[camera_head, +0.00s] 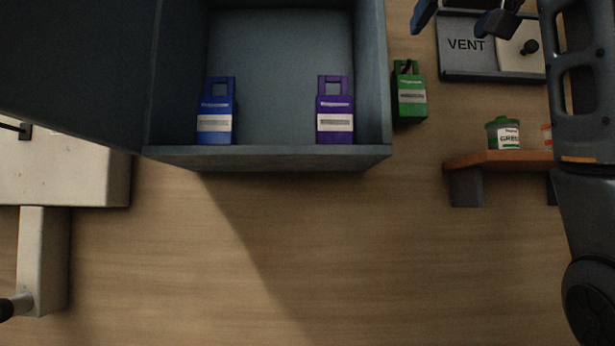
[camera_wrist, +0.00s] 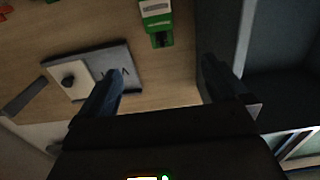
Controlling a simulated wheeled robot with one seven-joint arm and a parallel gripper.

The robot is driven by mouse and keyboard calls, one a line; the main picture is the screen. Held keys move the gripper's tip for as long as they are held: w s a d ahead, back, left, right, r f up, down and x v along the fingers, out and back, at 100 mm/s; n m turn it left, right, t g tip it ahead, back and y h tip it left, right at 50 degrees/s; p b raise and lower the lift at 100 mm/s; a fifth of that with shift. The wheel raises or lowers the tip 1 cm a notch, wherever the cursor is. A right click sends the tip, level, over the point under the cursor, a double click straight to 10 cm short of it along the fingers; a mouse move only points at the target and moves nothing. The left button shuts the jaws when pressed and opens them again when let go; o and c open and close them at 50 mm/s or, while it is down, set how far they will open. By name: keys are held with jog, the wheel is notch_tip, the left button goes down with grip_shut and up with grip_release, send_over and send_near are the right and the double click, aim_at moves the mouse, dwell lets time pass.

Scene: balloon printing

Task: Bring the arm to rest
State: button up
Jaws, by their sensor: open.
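My gripper (camera_head: 462,18) shows at the top right of the head view, above the vent panel. In the wrist view its two dark fingers (camera_wrist: 157,88) stand wide apart with nothing between them. My arm runs down the right side of the head view and covers part of what lies behind it. A green cartridge (camera_head: 410,92) stands outside the open box, close to its right wall. The green cartridge also shows in the wrist view (camera_wrist: 157,18), beyond the fingers.
The grey box (camera_head: 270,158) holds a blue cartridge (camera_head: 215,112) and a purple cartridge (camera_head: 335,112). A vent panel (camera_head: 465,62) lies at the upper right. A small shelf (camera_head: 475,162) bears a green-lidded jar (camera_head: 503,134). A pale machine (camera_head: 110,180) stands at left. The front middle is clear.

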jog(key=w+f+y, duration=0.1)
jog(key=w+f, duration=0.4)
jog(key=f, duration=0.8)
jog(key=w+f, duration=0.4)
jog(key=f, duration=1)
jog(key=s+f+m+g, duration=0.1)
jog(key=s+f, duration=0.2)
jog(key=f, duration=1)
jog(key=s+f, duration=0.4)
jog(key=f, duration=0.9)
jog(key=s+f+g, duration=0.1)
jog(key=s+f, duration=1.6)
jog(key=s, duration=0.4)
jog(key=s+n+g+h, duration=0.1)
jog(key=s, duration=2.5)
jog(key=shift+r, duration=0.45)
jog(key=shift+w, duration=0.1)
